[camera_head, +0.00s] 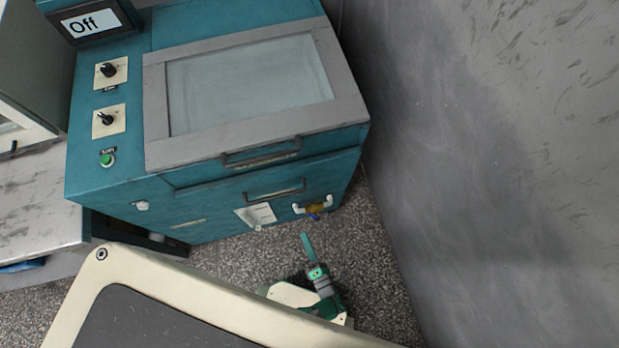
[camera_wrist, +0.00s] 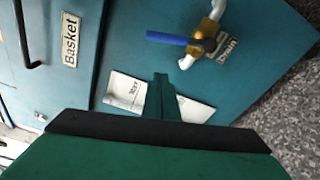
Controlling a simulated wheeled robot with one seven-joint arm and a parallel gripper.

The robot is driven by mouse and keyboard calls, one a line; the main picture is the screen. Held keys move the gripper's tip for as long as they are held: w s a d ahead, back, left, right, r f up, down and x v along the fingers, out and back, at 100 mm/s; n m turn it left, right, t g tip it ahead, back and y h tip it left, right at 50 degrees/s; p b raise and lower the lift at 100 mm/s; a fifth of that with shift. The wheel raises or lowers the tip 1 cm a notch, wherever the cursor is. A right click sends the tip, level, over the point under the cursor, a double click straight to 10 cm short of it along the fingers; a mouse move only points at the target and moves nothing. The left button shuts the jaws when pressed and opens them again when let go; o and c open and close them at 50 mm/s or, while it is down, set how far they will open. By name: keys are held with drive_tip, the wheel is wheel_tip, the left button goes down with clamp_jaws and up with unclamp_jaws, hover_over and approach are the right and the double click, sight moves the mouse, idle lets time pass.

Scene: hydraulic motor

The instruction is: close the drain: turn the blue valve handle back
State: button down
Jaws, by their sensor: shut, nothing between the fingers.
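The blue valve handle (camera_wrist: 166,38) sits on a brass valve (camera_wrist: 205,28) with white pipe ends, on the teal machine's front beside a "Drain" label (camera_wrist: 228,46). In the wrist view the handle points left from the valve, across the pipe. In the head view the blue handle (camera_head: 314,216) is a small spot below the brass body. My gripper (camera_head: 304,236) is shut and empty, in front of the machine and just below the valve in the picture. In the wrist view my gripper's fingertips (camera_wrist: 160,80) are together, below the handle and apart from it.
The teal machine (camera_head: 120,165) has a closed windowed lid, a "Basket" label (camera_wrist: 70,40) and a paper tag (camera_wrist: 125,92) on its front. A grey wall (camera_head: 450,150) stands close on the right. Speckled floor (camera_head: 375,270) lies between them.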

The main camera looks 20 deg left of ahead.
sight(314, 216)
drive_tip(key=w, duration=0.6)
drive_tip(key=shift+w+a+r, duration=0.25)
drive_tip(key=shift+a+r, duration=0.15)
drive_tip(key=shift+a, duration=0.05)
drive_tip(key=shift+d, duration=0.1)
idle(0.5)
